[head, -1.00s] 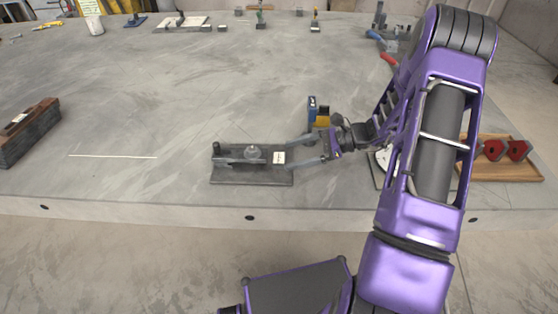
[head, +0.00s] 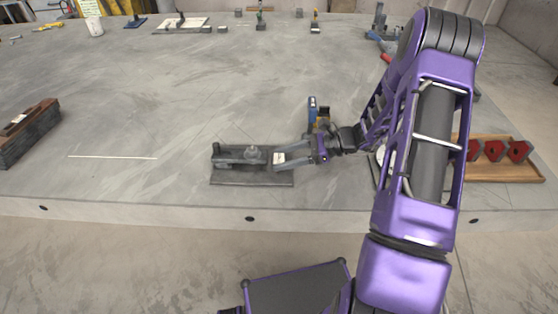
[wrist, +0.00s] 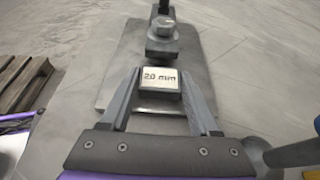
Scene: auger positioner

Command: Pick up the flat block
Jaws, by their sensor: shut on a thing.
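The flat block (wrist: 160,79) is a small pale metal piece marked "20 mm" in the wrist view. In the head view it shows as a light patch (head: 279,158) at the right end of a dark fixture. My gripper (wrist: 161,85) has one finger on each side of the block and is shut on it. In the head view my gripper (head: 283,161) reaches in from the right, low over the fixture plate (head: 250,180). I cannot tell whether the block still touches the fixture beneath it.
A fixture post and nut (wrist: 162,38) stand just beyond the block. A blue and yellow item (head: 313,110) stands behind my wrist. A wooden tray with red pieces (head: 500,172) lies to the right. A dark wooden block (head: 35,132) lies far left. The table's middle is clear.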

